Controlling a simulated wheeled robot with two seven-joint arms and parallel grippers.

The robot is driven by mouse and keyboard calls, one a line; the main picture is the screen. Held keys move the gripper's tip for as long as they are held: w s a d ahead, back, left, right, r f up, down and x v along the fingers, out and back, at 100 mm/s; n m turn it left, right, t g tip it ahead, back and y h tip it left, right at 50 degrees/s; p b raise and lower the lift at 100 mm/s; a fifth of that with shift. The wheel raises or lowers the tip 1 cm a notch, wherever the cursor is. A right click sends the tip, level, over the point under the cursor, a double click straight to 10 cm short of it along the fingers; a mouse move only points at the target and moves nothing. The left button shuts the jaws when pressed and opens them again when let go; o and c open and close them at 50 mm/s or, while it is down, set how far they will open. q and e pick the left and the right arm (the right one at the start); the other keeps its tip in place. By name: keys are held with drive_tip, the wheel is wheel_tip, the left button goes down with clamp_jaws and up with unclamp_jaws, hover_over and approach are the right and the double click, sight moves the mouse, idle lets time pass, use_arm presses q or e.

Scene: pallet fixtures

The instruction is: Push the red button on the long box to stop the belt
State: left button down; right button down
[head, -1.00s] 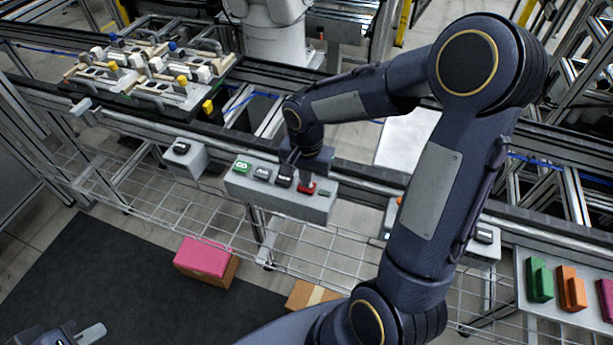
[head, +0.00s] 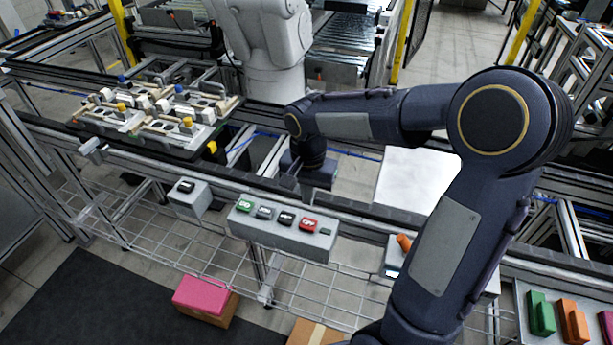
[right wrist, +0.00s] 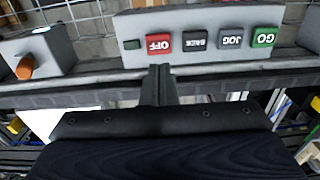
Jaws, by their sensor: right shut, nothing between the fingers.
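The long grey box (head: 270,232) is fixed to the near side of the belt frame. It carries a green GO button (head: 245,204), two dark buttons (head: 265,212) and the red OFF button (head: 309,225) toward its right end. In the right wrist view the box (right wrist: 200,20) appears upside down, with the red button (right wrist: 159,43) just beyond the fingertips. My right gripper (head: 292,176) is shut and empty, behind the box over the belt frame; its closed fingers (right wrist: 160,72) are apart from the red button. My left gripper is out of view.
A smaller grey box (head: 190,200) with a dark switch stands to the left; another with an orange knob (head: 404,242) is to the right. A pallet fixture (head: 150,120) sits on the belt at left. A pink box (head: 203,295) lies below the wire shelf.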

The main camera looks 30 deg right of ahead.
wheel_tip(320, 180, up, 5)
drive_tip(key=shift+w+d+r, duration=0.1)
idle(0.8)
drive_tip(key=s+a+n+t+y, duration=0.2)
drive_tip(key=s+n, duration=0.2)
drive_tip(key=s, duration=0.5)
drive_tip(key=s+a+n+t+y, duration=0.1)
drive_tip(key=s+a+n+t, duration=0.2)
drive_tip(key=s, duration=0.5)
drive_tip(key=shift+s+a+f+n+y, duration=0.25)
drive_tip(key=shift+s+n+y, duration=0.15)
drive_tip(key=shift+n, duration=0.3)
